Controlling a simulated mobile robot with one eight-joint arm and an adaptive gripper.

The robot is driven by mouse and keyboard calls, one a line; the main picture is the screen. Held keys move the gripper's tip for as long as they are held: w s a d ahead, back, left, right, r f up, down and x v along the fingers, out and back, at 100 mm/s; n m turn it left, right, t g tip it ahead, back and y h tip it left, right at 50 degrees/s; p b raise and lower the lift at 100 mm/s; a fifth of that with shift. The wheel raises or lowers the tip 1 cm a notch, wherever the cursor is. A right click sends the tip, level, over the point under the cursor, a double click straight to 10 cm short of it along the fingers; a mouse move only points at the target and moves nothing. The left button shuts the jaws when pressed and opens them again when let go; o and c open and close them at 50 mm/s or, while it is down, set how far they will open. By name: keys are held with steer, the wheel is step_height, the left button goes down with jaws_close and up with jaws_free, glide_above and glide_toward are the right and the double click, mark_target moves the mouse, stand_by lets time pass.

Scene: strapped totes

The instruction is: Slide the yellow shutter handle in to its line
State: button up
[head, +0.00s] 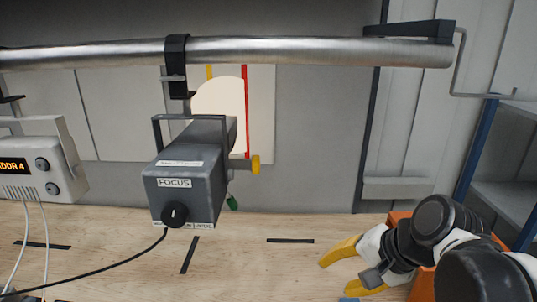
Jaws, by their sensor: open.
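The yellow shutter handle (255,164) sticks out from the right side of a dark grey lamp housing (184,178), on a short grey stem. The lamp is marked FOCUS and hangs from a metal pipe by a black clamp. The line for the handle cannot be made out at this size. My gripper (340,268), with yellow fingers, is at the lower right over the wooden table, apart from the handle and below and right of it. It is open and I see nothing between its fingers.
The metal pipe (300,50) runs across the top. A white unit (38,165) with cables hangs at the left. An orange bin (398,217) is partly hidden behind my arm. The wooden table (290,270) has black tape marks and free room.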

steer(key=w+a+r+m+g+y+p, duration=0.3)
steer(key=w+a+r+m+y+p, duration=0.4)
steer(key=w+r, duration=0.3)
steer(key=m+g+y+p, duration=0.3)
steer(key=y+p, duration=0.1)
steer(key=y, duration=0.2)
glide_toward(256, 163)
steer(key=a, duration=1)
steer(key=shift+w+a+f, duration=0.15)
steer(key=shift+w+f, duration=0.2)
steer(key=shift+f, duration=0.05)
steer(key=shift+c, duration=0.5)
